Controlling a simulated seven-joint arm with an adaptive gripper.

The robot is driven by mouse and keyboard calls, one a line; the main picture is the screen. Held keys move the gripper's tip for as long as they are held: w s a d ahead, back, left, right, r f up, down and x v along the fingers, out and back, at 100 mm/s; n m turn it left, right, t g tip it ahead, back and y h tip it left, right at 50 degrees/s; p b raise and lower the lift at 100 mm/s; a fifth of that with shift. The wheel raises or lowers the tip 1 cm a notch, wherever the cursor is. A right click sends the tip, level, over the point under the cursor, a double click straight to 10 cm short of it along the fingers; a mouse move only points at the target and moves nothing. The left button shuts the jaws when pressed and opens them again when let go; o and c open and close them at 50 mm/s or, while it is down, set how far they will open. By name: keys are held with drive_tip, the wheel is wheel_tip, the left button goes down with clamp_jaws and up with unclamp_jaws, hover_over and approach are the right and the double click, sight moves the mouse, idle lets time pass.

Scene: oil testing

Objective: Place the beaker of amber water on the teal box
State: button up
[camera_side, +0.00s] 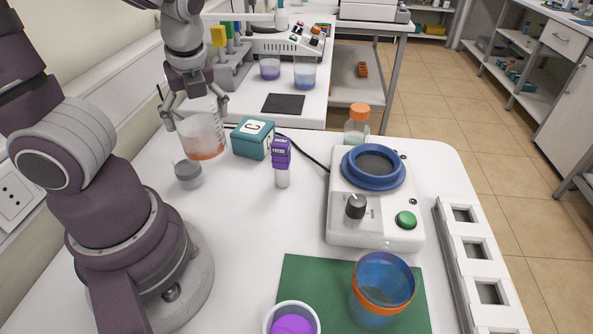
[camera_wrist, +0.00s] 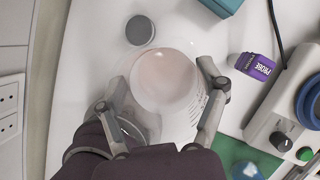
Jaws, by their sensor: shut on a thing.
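The clear beaker of amber water (camera_side: 203,138) has graduation marks and an orange-amber layer at its bottom. My gripper (camera_side: 195,108) is shut on its sides from above. The wrist view shows the beaker (camera_wrist: 165,80) between the two fingers (camera_wrist: 166,88). It looks upright, and I cannot tell exactly how high its base is. The teal box (camera_side: 253,140), with a white label marked C on top, stands just right of the beaker, apart from it. A corner of the box (camera_wrist: 224,5) shows at the top of the wrist view.
A small grey-topped container (camera_side: 187,172) stands just below the beaker. A purple-capped probe bottle (camera_side: 281,162) stands right of the box. Further right are an orange-capped bottle (camera_side: 357,124) and a white device with blue ring (camera_side: 374,168). A green mat (camera_side: 300,272) lies in front.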

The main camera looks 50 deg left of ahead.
drive_tip(key=shift+w+a+f, duration=0.85)
drive_tip(key=shift+w+a, duration=0.6)
drive_tip(key=shift+w, duration=0.75)
drive_tip(key=shift+w+a+f, duration=0.8)
drive_tip(key=shift+w+a, duration=0.65)
drive_tip(key=shift+w, duration=0.75)
drive_tip(key=shift+w+a+f, duration=0.85)
drive_tip(key=shift+w+a, duration=0.6)
drive_tip(key=shift+w, duration=0.75)
drive_tip(key=shift+f, duration=0.15)
drive_tip(key=o, duration=1.2)
